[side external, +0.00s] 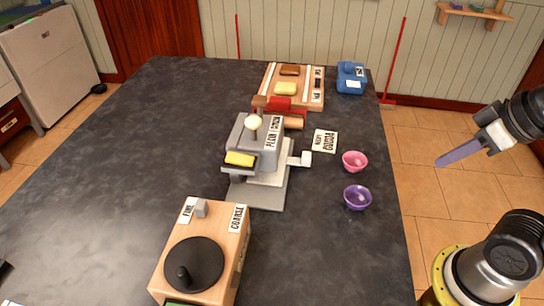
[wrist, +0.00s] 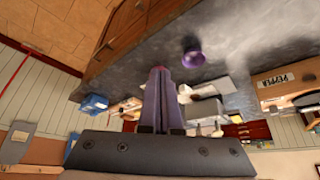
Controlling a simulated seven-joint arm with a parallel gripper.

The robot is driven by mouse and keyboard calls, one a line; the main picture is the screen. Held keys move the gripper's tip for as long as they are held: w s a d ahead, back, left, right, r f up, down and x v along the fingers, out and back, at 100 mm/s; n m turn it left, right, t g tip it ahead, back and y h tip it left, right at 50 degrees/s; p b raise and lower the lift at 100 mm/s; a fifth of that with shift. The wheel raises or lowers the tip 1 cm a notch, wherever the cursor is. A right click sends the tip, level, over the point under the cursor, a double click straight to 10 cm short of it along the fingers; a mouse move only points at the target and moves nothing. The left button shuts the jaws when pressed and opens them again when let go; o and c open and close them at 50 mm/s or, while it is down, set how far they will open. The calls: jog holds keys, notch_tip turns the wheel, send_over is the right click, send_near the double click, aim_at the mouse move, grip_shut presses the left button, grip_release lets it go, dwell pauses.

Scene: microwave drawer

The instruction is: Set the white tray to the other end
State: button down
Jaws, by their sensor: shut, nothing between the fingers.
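A grey-and-white machine (side external: 256,150) stands mid-counter, with a round pale knob on top and a yellow block on its left. A pale slide with a white end block (side external: 306,158) sticks out of its right side; this may be the white tray, but I cannot tell for sure. The machine also shows upside down in the wrist view (wrist: 203,110). My gripper (side external: 441,162) is off the counter's right edge, well apart from the machine. Its purple-grey fingers (wrist: 160,72) are shut together with nothing between them.
A pink bowl (side external: 354,162) and a purple bowl (side external: 357,198) sit near the counter's right edge, between my gripper and the machine. A wooden grinder box (side external: 232,225) is in front. A wooden board (side external: 313,98) and blue device (side external: 351,78) are behind.

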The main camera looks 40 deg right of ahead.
jog(key=c, duration=1.2)
grip_release()
jog(key=o, duration=0.5)
jog(key=r+n, duration=0.1)
jog(key=r, duration=0.1)
jog(key=shift+w+r+n, duration=0.25)
jog(key=shift+r+n, duration=0.05)
jog(key=shift+n, duration=0.1)
jog(key=shift+o, duration=0.3)
jog(key=shift+n+g, duration=0.4)
jog(key=shift+n, duration=0.4)
jog(key=w+r, duration=0.3)
jog(key=shift+w+a+r, duration=0.2)
jog(key=shift+a+r, duration=0.05)
jog(key=shift+r, duration=0.05)
jog(key=w+a+r+n+g, duration=0.1)
jog(key=w+a+r+n, duration=0.15)
jog(key=w, duration=0.45)
jog(key=n+g, duration=0.3)
jog(key=g, duration=0.1)
send_over(307, 154)
notch_tip(307, 154, down, 8)
notch_tip(307, 154, down, 13)
jog(key=shift+c, duration=0.3)
